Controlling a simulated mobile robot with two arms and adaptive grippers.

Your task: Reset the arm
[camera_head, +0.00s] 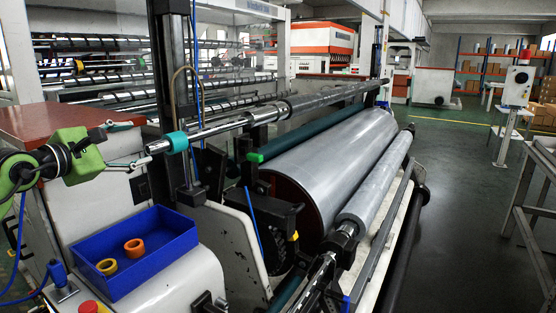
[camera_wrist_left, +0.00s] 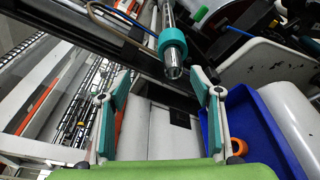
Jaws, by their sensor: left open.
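My left gripper (camera_head: 130,146) comes in from the left in the head view. It is open and empty, its two fingers apart, beside the end of a metal shaft (camera_head: 222,124) that carries a teal ring (camera_head: 177,141). In the left wrist view the gripper's fingers (camera_wrist_left: 160,108) stand wide apart. The teal ring (camera_wrist_left: 171,42) and the shaft's bare tip lie beyond them, roughly centred and not between the pads. My right gripper is not in view.
A blue bin (camera_head: 140,262) below the gripper holds a yellow ring (camera_head: 107,267) and an orange ring (camera_head: 134,247). A large film roll (camera_head: 325,165) lies in the machine to the right. A black upright post (camera_head: 170,75) stands close by. The floor (camera_head: 460,210) at right is open.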

